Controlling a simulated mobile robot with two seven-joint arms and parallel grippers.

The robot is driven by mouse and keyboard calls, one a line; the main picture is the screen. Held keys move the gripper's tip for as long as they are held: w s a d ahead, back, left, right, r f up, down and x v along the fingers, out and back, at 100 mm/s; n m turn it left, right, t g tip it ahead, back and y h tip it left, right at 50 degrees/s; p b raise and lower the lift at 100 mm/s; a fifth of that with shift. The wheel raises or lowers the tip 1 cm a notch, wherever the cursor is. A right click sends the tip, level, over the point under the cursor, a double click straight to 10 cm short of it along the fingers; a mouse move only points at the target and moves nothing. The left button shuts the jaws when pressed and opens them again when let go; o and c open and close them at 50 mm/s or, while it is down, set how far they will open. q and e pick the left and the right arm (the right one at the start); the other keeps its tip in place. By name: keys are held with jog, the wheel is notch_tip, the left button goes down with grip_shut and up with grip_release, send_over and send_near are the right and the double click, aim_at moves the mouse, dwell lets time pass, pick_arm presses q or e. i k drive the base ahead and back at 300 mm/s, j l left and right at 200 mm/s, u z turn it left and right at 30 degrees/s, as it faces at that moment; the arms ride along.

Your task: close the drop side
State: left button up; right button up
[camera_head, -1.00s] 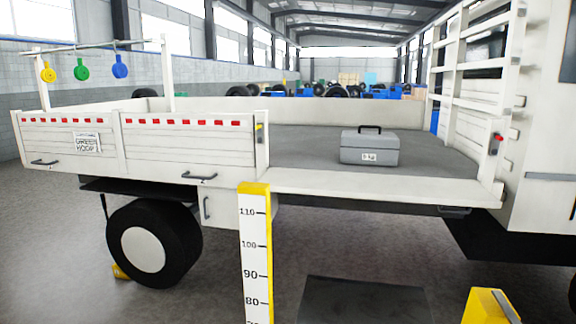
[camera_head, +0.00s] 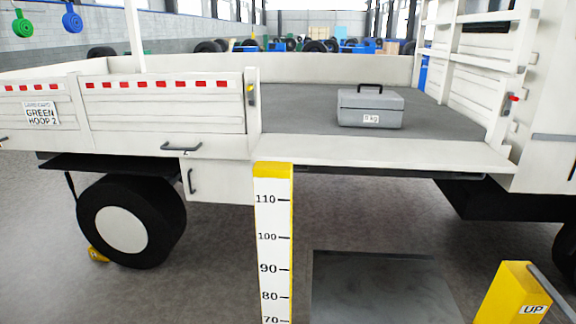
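A white flatbed truck side has two upright panels at the left: one with a "GREEN HOOP 2" plate (camera_head: 40,114) and one with a row of red reflectors (camera_head: 165,112). The opening to their right has no upright panel. A pale, foreshortened strip (camera_head: 385,153) runs along its edge and looks like the lowered drop side; its exact angle is hard to tell. Neither of my grippers is in view.
A grey toolbox (camera_head: 370,108) with a kg label sits on the bed floor. A yellow-and-white height post (camera_head: 273,240) stands before the opening's left end. A dark floor plate (camera_head: 380,290) lies below, beside a yellow block marked UP (camera_head: 512,295). A wheel (camera_head: 130,222) is at left.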

aim_at(308, 150)
jog(key=i+j, duration=0.25)
jog(key=i+j+z, duration=0.15)
jog(key=j, duration=0.35)
jog(key=i+j, duration=0.35)
jog(key=i+j+z, duration=0.15)
jog(key=j, duration=0.3)
jog(key=i+j, duration=0.35)
jog(key=j+z, duration=0.05)
